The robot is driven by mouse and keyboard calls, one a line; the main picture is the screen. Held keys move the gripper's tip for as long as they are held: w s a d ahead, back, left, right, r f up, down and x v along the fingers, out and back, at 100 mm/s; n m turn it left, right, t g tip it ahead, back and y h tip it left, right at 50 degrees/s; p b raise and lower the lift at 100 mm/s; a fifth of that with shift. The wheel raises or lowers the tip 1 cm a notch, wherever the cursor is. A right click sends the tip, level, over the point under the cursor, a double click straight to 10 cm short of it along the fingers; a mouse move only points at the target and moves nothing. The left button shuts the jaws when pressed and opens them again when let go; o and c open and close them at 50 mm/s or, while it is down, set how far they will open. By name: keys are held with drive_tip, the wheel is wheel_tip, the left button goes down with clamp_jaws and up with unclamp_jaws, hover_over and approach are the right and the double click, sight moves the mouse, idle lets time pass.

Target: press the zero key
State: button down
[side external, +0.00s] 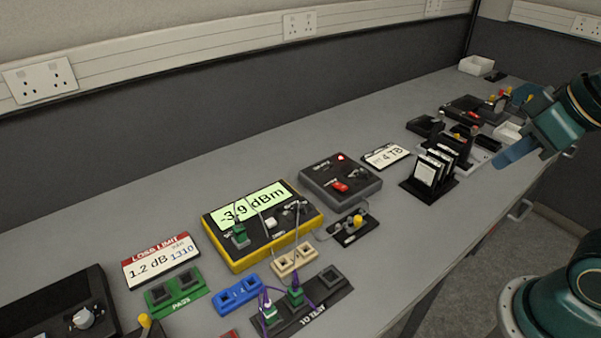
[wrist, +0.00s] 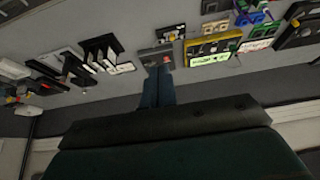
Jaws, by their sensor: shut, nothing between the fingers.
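The yellow-cased power meter (side external: 262,224) sits mid-bench in the side view, its lit display (side external: 251,205) reading -3.9 dBm. A small pale key (side external: 287,214) shows on its dark face below the display; its label is too small to read. A green connector (side external: 239,236) and grey cables are also on that face. The meter (wrist: 213,46) appears small and upside down in the wrist view. My gripper (side external: 499,161) is at the right of the side view, raised and well apart from the meter. Its fingers (wrist: 159,70) are together and empty in the wrist view.
A grey box (side external: 340,183) with a red switch stands right of the meter. A black rack (side external: 428,189) holds several upright drives. A LOSS LIMIT card (side external: 161,260), green PASS block (side external: 174,291) and TO TEST strip (side external: 332,277) surround the meter's near side. The back bench strip is clear.

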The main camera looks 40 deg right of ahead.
idle(0.8)
drive_tip(key=n+t+y, duration=0.2)
drive_tip(key=n+t, duration=0.1)
drive_tip(key=n, duration=0.8)
hover_over(274, 224)
wheel_tip(274, 224, down, 16)
drive_tip(key=shift+f, duration=4.3)
drive_tip(key=shift+f, duration=0.45)
